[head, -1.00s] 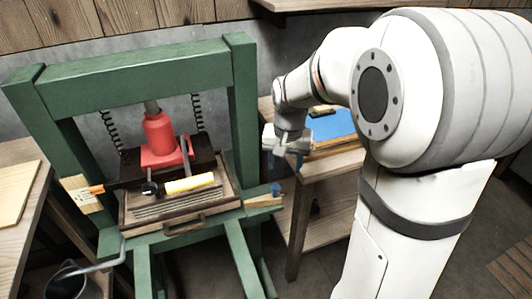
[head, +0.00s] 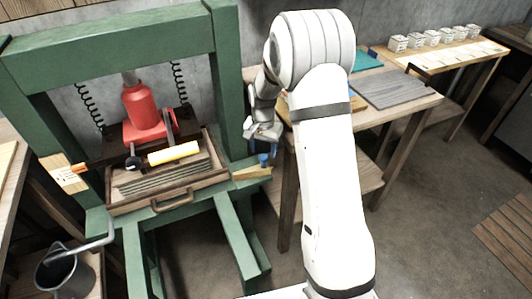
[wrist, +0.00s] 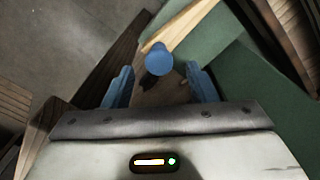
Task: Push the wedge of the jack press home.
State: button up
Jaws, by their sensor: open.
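The jack press is a green frame (head: 115,50) with a red jack (head: 145,108) standing over a wooden tray (head: 200,180). A pale wooden wedge (head: 246,174) with a blue knob (head: 264,159) sticks out at the press's right side. In the wrist view the wedge (wrist: 181,24) lies at the top centre, beside green timber, with its knob (wrist: 159,60) toward me. My gripper (head: 262,134) is just above the knob in the head view. In the wrist view its blue fingers stand apart on either side of the knob, touching nothing visibly.
Another pale wooden piece with an orange end (head: 64,172) shows at the press's left post. A yellow roll (head: 174,153) lies in the tray. A wooden table (head: 385,115) stands close to the right. A grey bucket (head: 66,272) stands at lower left.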

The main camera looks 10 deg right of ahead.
jog(key=shift+f, duration=1.1)
grip_shut()
